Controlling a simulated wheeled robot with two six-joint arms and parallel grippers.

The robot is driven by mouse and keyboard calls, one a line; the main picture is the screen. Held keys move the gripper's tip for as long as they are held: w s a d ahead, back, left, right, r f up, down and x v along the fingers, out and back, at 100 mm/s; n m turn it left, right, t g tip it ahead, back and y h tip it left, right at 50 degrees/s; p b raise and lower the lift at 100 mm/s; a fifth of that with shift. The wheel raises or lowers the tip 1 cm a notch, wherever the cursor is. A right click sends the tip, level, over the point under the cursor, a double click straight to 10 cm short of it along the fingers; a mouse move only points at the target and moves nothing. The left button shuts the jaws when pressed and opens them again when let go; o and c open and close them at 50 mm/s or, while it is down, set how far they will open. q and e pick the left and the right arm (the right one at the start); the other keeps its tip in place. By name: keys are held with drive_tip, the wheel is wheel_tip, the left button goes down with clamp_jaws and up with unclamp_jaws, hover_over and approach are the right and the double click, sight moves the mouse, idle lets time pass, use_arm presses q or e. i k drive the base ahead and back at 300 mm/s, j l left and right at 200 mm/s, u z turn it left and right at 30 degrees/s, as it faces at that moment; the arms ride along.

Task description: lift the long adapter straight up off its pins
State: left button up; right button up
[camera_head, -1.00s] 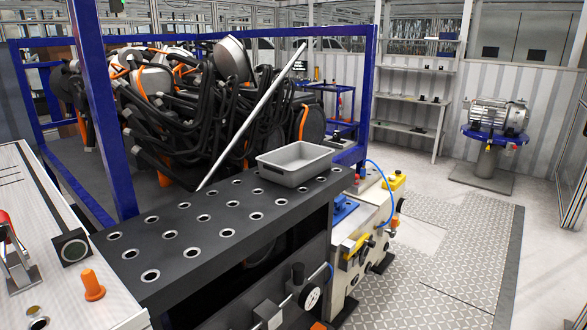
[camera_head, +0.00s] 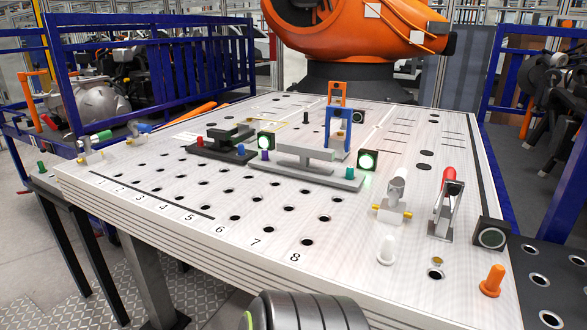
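A long grey adapter (camera_head: 308,174) lies on the white perforated table, near the middle of the view. It has a raised grey bar on top and small coloured knobs, purple, green and teal, along it. A shorter dark adapter (camera_head: 221,149) with red and blue knobs sits to its left. I cannot tell which pins are under the long adapter. Neither of my grippers shows. A dark ribbed cylinder with a green edge at the bottom centre looks like part of my own arm.
Two lit green buttons (camera_head: 367,161) stand near the long adapter, with a blue and orange upright (camera_head: 338,128) behind it. Toggle clamps (camera_head: 447,205), a white peg (camera_head: 386,250) and an orange peg (camera_head: 493,281) stand at right. Numbered holes line the front. An orange robot (camera_head: 360,28) stands behind.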

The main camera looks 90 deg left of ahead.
sight(303, 169)
drive_tip(key=u, duration=2.65)
drive_tip(key=i+j+z, duration=0.1)
drive_tip(key=j, duration=1.1)
drive_tip(key=i+z, duration=0.05)
